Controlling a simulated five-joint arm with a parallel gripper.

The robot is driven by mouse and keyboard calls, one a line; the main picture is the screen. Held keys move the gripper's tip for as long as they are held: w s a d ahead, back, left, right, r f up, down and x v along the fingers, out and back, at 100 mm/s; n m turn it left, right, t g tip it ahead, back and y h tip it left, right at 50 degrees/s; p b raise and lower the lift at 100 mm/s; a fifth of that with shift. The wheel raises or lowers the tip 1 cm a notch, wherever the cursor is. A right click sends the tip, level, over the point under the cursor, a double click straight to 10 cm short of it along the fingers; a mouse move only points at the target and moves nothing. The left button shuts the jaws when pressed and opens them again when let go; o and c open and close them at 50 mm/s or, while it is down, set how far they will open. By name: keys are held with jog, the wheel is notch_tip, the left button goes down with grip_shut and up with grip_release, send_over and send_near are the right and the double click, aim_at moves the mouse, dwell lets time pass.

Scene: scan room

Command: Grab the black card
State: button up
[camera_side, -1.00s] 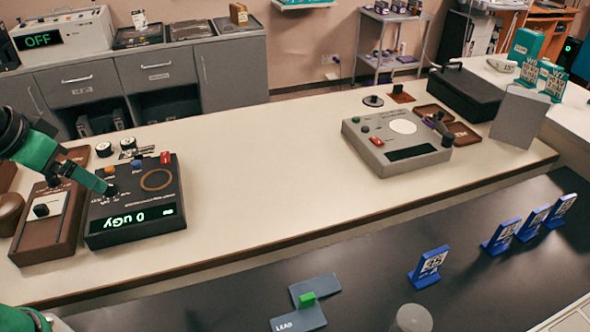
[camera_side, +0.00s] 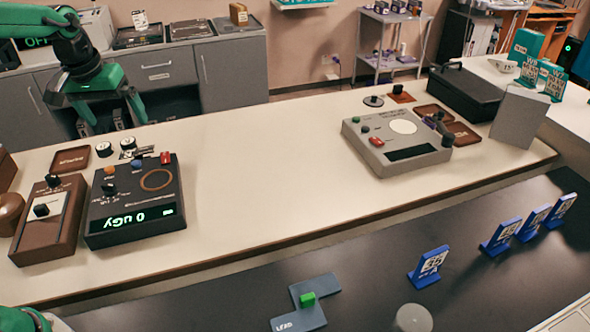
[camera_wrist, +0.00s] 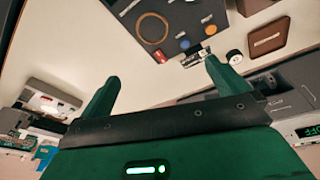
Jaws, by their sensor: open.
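A small dark card with pale markings (camera_side: 131,153) lies on the cream bench behind the black meter (camera_side: 135,195). It looks like the black card, but it is too small to read. In the wrist view the card (camera_wrist: 196,57) shows close to my right fingertip, beside the meter. My gripper (camera_side: 108,118) hangs at the upper left, up and back from the card, with its fingers spread and nothing between them. Both green fingers of my gripper (camera_wrist: 162,72) show in the wrist view, apart and empty.
Round black-and-white knobs (camera_side: 104,149) and a brown tray (camera_side: 70,160) sit beside the card. A brown box (camera_side: 48,218) stands left of the meter. A grey meter (camera_side: 398,145) stands at the right. The bench middle is clear.

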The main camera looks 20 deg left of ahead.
jog(key=w+a+f+n+g, duration=0.2)
jog(key=w+a+f+n, duration=0.1)
jog(key=w+a+f, duration=0.45)
jog(key=n, duration=0.1)
send_over(137, 152)
jog(key=shift+g+h, duration=0.3)
jog(key=shift+g, duration=0.1)
notch_tip(137, 152, down, 7)
jog(key=shift+r, duration=0.15)
jog(key=shift+w+a+f, duration=0.1)
jog(key=shift+a+f, duration=0.05)
jog(key=shift+f, duration=0.1)
jog(key=shift+f, duration=0.1)
jog(key=shift+f, duration=1.2)
jog(key=shift+f, duration=0.15)
jog(key=shift+f, duration=2.45)
